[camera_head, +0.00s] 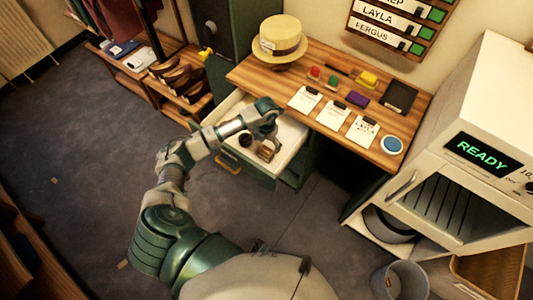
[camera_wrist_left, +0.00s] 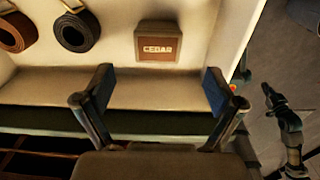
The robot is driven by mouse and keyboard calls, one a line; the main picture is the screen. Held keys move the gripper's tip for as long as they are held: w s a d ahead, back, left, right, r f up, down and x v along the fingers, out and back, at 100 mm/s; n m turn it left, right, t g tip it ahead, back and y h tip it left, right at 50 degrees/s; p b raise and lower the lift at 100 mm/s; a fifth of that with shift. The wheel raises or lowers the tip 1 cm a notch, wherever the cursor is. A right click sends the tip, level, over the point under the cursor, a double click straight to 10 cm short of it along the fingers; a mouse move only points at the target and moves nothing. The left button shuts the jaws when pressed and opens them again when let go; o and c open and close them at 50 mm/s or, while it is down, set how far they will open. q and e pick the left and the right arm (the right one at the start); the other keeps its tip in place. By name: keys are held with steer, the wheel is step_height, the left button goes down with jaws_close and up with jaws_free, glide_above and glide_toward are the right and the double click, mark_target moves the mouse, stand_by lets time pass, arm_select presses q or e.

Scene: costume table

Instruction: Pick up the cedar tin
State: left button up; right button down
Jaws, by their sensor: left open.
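The cedar tin (camera_wrist_left: 158,43) is a small box with a brown label reading CEDAR. It lies in an open, pale-lined drawer (camera_head: 290,140), and in the head view the tin (camera_head: 267,151) shows just below my left gripper (camera_head: 266,112). In the left wrist view my left gripper (camera_wrist_left: 160,95) has its two fingers wide apart with nothing between them. The tin is beyond the fingertips, roughly centred between them and untouched. A dark jointed part at the right of the left wrist view may be my right gripper (camera_wrist_left: 273,98); its jaws are unclear.
A black rolled belt (camera_wrist_left: 77,31) and a brown one (camera_wrist_left: 14,31) lie left of the tin. The drawer's front wall is near my fingers. The wooden desktop (camera_head: 330,77) above holds a straw hat (camera_head: 279,40) and cards. A white READY machine (camera_head: 470,140) stands right.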

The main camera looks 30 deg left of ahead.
mark_target(266, 151)
arm_select(q)
step_height(266, 151, down, 3)
steer(key=shift+f, duration=0.1)
steer(key=f, duration=0.4)
steer(key=shift+a+f, duration=0.2)
steer(key=shift+w+f, duration=0.1)
steer(key=shift+f, duration=0.15)
steer(key=c, duration=1.3)
arm_select(e)
steer(key=w, duration=0.1)
steer(key=w+r, duration=0.1)
steer(key=shift+w+a+r, duration=0.1)
steer(key=shift+w, duration=0.3)
